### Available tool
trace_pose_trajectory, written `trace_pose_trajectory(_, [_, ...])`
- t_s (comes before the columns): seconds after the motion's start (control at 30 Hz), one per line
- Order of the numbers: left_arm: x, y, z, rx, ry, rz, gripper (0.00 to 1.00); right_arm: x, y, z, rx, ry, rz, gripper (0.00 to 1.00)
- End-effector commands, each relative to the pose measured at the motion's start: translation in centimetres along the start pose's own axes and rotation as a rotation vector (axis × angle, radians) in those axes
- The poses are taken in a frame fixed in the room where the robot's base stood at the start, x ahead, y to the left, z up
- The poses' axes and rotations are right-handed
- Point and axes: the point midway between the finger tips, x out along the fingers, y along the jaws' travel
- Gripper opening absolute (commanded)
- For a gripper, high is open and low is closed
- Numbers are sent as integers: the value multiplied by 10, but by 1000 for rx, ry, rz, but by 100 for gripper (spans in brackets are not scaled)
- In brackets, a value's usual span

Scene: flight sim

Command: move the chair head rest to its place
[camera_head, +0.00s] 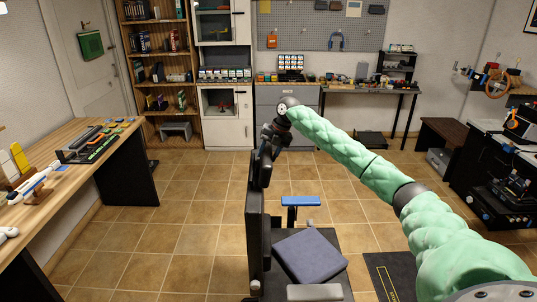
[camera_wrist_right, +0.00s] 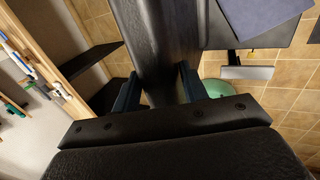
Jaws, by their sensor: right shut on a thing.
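The chair head rest (camera_head: 263,169) is a black padded piece at the top of the black chair back (camera_head: 255,232) in the head view. I cannot tell whether the head rest touches the chair back. My left gripper is not in view.
The chair has a blue-grey seat cushion (camera_head: 310,254) and a blue armrest pad (camera_head: 300,201). A wooden desk (camera_head: 62,160) stands on the left. A dark workstation (camera_head: 500,170) stands on the right. The tiled floor (camera_head: 205,190) around the chair's left and back is clear.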

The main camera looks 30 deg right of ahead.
Motion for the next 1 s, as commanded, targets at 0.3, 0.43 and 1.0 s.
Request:
trace_pose_trajectory(0.3, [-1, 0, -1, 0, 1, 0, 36, -3, 3, 0, -2, -3, 5, 58])
trace_pose_trajectory(0.43, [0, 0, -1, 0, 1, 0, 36, -2, 2, 0, -1, -3, 4, 58])
trace_pose_trajectory(1.0, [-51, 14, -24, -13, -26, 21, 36, -65, 4, 0, -4, -5, 5, 58])
